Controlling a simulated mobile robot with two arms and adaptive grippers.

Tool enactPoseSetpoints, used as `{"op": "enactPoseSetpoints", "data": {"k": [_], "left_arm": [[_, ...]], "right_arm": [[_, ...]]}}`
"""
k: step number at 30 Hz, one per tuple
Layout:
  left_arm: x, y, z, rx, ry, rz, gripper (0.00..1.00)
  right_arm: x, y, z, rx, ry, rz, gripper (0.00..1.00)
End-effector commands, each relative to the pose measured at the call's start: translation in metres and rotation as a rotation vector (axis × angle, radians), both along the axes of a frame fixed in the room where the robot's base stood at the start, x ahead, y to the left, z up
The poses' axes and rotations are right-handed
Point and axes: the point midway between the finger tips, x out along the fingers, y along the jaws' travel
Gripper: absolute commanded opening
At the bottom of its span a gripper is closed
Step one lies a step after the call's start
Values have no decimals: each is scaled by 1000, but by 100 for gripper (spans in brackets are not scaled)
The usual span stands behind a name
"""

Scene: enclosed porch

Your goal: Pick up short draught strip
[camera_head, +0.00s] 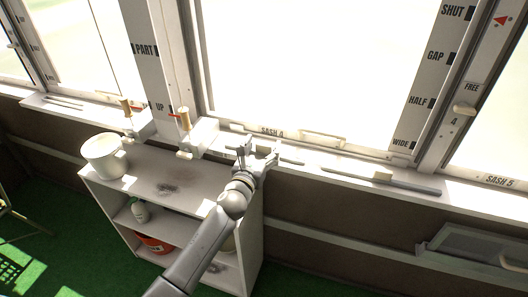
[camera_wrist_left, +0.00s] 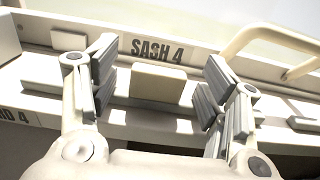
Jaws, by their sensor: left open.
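My left gripper (camera_head: 258,147) reaches over the window sill below the SASH 4 label, its fingers apart. In the left wrist view the open gripper (camera_wrist_left: 160,95) has a pale beige block (camera_wrist_left: 158,84) between its two padded fingers, with gaps on both sides. I cannot tell whether this block is the short draught strip. A small grey strip end (camera_head: 291,160) lies on the sill just right of the gripper, and a grey piece also shows at the right edge of the left wrist view (camera_wrist_left: 304,123). A longer grey strip (camera_head: 400,184) lies further right. My right gripper is not in view.
A white shelf unit (camera_head: 150,179) stands under the sill with a white pot (camera_head: 104,156) on top. Brass-coloured knobs (camera_head: 185,119) stand on the sill left of the gripper. A sash handle (camera_wrist_left: 268,38) rises behind the right finger. Thin strips (camera_head: 64,103) lie on the far-left sill.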

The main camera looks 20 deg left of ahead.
Motion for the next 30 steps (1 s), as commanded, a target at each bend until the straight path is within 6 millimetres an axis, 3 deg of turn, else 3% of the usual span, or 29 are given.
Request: {"op": "enactPoseSetpoints", "data": {"k": [11, 23, 30], "left_arm": [[9, -1, 0, 0, 1, 0, 70], [9, -1, 0, 0, 1, 0, 20], [9, 0, 3, 1, -1, -1, 19]], "right_arm": [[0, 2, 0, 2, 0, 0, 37], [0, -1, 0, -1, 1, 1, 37], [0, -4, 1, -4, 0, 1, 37]]}}
